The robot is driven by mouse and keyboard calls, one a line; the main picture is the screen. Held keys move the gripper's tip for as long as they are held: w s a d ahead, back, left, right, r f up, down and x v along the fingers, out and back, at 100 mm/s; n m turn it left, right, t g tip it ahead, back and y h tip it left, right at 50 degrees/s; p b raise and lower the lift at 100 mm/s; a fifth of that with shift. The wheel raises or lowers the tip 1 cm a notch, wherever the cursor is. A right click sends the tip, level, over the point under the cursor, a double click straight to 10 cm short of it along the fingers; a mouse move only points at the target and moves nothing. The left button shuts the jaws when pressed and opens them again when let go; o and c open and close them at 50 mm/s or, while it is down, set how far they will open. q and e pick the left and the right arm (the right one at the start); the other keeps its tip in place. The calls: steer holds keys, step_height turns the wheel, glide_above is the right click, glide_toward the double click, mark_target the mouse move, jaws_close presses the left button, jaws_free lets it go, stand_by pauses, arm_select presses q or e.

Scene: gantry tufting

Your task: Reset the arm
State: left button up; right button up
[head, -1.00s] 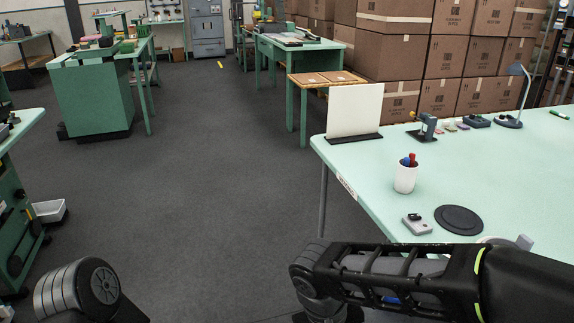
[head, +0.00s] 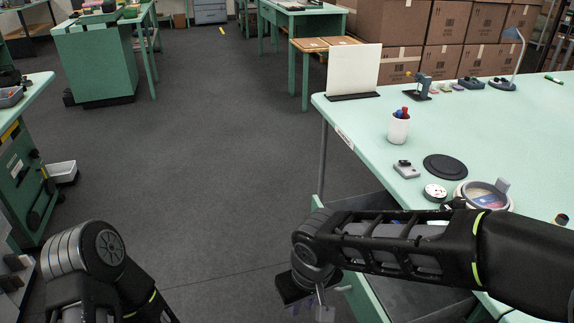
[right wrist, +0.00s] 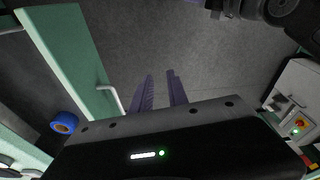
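My right arm (head: 400,245) reaches in from the right, across the front of the green table. My right gripper (head: 318,303) hangs down beside the table's near left side and is partly cut by the frame's bottom. In the right wrist view its two fingers (right wrist: 160,88) stand apart with bare floor between them, holding nothing. My left arm (head: 95,265) is bent at the lower left. Its gripper lies outside the frame.
The green table (head: 500,130) carries a pen cup (head: 398,128), a black disc (head: 445,167) and a round tray (head: 484,197). A green panel with a handle (right wrist: 75,55) and a blue roll (right wrist: 64,122) are near my right gripper. Floor (head: 220,150) is clear ahead.

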steer(key=a+f+m+y+p, duration=0.1)
steer(key=a+f+y+p, duration=0.3)
steer(key=f, duration=0.6)
steer(key=s+d+f+m+g+p, duration=0.1)
steer(key=s+d+f+m+p, duration=0.3)
steer(key=s+d+f, duration=0.4)
steer(key=s+f+m, duration=0.1)
steer(key=s+f, duration=0.3)
steer(key=shift+s+d+f+m+h, duration=0.2)
steer(key=shift+f+m+h, duration=0.1)
steer(key=shift+m, duration=0.1)
